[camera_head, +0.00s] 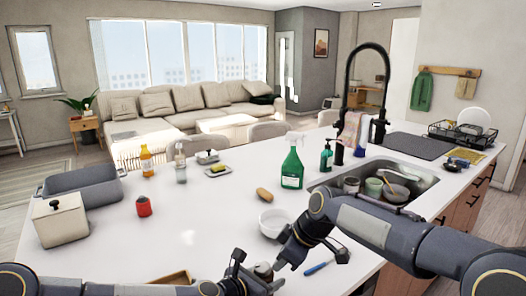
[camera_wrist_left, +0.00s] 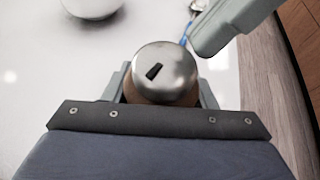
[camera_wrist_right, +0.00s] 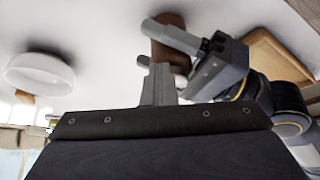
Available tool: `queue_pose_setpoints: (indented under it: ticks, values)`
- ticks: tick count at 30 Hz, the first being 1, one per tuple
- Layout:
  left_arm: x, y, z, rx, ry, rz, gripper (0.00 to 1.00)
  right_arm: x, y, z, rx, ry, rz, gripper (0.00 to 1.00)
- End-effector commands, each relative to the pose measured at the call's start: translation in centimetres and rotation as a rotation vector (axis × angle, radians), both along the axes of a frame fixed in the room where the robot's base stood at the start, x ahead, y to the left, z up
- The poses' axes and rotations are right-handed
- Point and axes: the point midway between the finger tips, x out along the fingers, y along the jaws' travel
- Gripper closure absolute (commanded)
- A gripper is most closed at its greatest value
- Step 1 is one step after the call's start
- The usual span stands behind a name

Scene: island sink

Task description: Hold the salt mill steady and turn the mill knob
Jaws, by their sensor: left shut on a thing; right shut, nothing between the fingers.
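The salt mill (camera_head: 263,269) is near the counter's front edge, mostly hidden by my grippers in the head view. In the left wrist view its round metal knob (camera_wrist_left: 172,66) with a small black piece on top shows above a brown body. My left gripper (camera_wrist_left: 163,92) is shut around the brown body. The mill's brown body also shows in the right wrist view (camera_wrist_right: 168,50), with my left gripper's fingers across it. My right gripper (camera_wrist_right: 158,82) is shut and empty beside the mill, apart from the knob; it also shows in the head view (camera_head: 282,262).
A white bowl (camera_head: 272,223) stands just behind the grippers, and a blue-handled utensil (camera_head: 318,267) lies to the right. A wooden tray (camera_head: 172,279) is at the front left. A green spray bottle (camera_head: 292,167) and the sink (camera_head: 420,183) are farther back. The counter's left middle is mostly clear.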

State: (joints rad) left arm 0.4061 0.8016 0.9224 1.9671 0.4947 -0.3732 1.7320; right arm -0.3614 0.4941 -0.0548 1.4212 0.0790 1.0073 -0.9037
Motion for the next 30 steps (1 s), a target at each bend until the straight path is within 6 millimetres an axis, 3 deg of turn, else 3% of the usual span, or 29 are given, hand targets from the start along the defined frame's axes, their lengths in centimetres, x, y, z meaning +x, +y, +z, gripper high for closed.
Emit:
queue_pose_setpoints:
  ticks: [30]
  values:
    - [-0.3,-0.4,0.2,-0.002,-0.003,-0.012,0.76,-2.2,1.2,0.1,0.006,-0.002,0.005,1.0]
